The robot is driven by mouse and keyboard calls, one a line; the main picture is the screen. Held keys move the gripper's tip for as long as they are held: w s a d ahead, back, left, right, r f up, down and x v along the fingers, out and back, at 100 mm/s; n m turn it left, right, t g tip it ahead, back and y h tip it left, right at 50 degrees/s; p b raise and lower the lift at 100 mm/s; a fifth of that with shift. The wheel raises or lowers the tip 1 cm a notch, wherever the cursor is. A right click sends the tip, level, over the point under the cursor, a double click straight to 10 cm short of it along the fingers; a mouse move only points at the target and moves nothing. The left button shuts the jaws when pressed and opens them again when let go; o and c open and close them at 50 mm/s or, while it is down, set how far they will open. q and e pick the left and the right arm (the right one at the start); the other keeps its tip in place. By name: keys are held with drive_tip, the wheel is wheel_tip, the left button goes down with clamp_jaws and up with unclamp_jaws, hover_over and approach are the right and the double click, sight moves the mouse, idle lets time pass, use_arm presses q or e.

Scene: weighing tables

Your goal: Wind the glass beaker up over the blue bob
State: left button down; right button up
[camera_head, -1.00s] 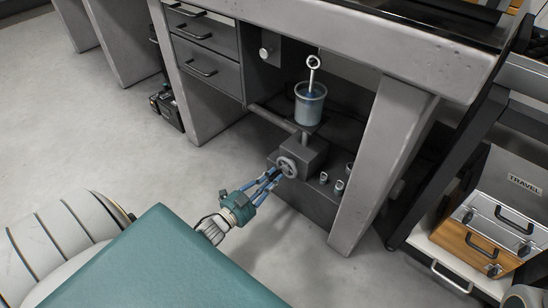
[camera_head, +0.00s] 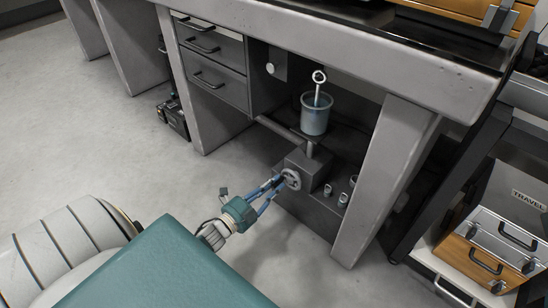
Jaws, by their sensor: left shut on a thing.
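The glass beaker (camera_head: 314,117) stands upright under the bench on a dark jack (camera_head: 307,166), whose post shows below it. A pale rod with a ring (camera_head: 319,78) at its top reaches down into the beaker's mouth. The blue bob cannot be told apart clearly through the bluish, hazy glass. A round handwheel (camera_head: 291,179) is on the jack's front. My left gripper (camera_head: 279,185) reaches in from the lower left and is shut on the handwheel's near left rim. My right gripper does not show.
The bench's right leg (camera_head: 385,180) stands close to the jack. Small metal weights (camera_head: 343,200) sit right of the handwheel. Drawers (camera_head: 213,60) are at left, and cases (camera_head: 490,240) are on a shelf at right.

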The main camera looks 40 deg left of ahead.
use_arm(q)
drive_tip(key=shift+a, duration=0.25)
drive_tip(key=c, duration=1.6)
unclamp_jaws()
drive_tip(key=shift+c, duration=0.2)
drive_tip(key=shift+s+d, duration=0.1)
drive_tip(key=s+a, duration=0.1)
drive_tip(key=s, duration=1.1)
